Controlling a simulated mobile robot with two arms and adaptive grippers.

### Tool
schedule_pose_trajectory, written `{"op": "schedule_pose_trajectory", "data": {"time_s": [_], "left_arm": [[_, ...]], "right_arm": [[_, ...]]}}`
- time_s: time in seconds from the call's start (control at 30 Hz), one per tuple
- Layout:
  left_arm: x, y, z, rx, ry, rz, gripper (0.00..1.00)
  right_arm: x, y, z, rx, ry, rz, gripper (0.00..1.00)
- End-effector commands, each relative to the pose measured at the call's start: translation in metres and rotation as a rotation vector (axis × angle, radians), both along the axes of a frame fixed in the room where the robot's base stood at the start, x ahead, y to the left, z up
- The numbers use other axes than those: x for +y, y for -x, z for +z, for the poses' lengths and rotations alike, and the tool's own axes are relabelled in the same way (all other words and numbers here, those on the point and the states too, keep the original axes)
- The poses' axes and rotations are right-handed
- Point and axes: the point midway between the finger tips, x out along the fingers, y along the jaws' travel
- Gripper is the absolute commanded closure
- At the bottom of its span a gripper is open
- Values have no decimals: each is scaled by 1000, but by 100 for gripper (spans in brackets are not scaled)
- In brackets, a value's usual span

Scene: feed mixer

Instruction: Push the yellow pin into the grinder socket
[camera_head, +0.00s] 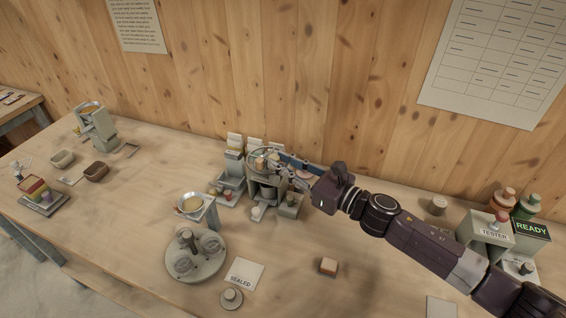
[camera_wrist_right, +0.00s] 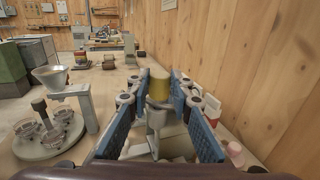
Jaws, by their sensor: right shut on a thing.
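My right gripper (camera_head: 284,161) reaches in from the right, over the grey grinder (camera_head: 268,181) near the wall. The pin looks upright, above a grey metal part of the grinder (camera_wrist_right: 158,118). The pin's lower end and the socket are hidden, so I cannot tell whether the pin is seated. My left gripper is not in view.
A round tray (camera_head: 196,262) with metal cups stands front left of the grinder, beside a funnel on a stand (camera_head: 205,208). A "SEALED" card (camera_head: 244,273) and a small block (camera_head: 328,266) lie in front. The tester (camera_head: 487,236) stands right. The wooden wall is close behind.

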Motion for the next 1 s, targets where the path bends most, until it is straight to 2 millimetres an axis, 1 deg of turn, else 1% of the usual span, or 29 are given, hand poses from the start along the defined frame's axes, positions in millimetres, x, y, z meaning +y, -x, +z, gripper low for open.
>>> {"op": "schedule_pose_trajectory", "data": {"time_s": [0.4, 0.57, 0.6, 0.73, 0.77, 1.0], "left_arm": [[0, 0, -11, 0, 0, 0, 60], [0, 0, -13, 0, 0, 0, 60], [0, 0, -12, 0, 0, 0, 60], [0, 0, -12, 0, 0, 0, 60], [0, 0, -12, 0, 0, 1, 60], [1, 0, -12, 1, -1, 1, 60]], "right_arm": [[0, 0, -12, -1, 1, 0, 100], [0, 0, -13, 0, 1, 0, 100], [0, 0, -13, 0, 1, 0, 76], [0, 0, -13, 0, 1, 0, 61], [0, 0, -13, 0, 1, 0, 60], [0, 0, -13, 0, 1, 0, 60]]}}
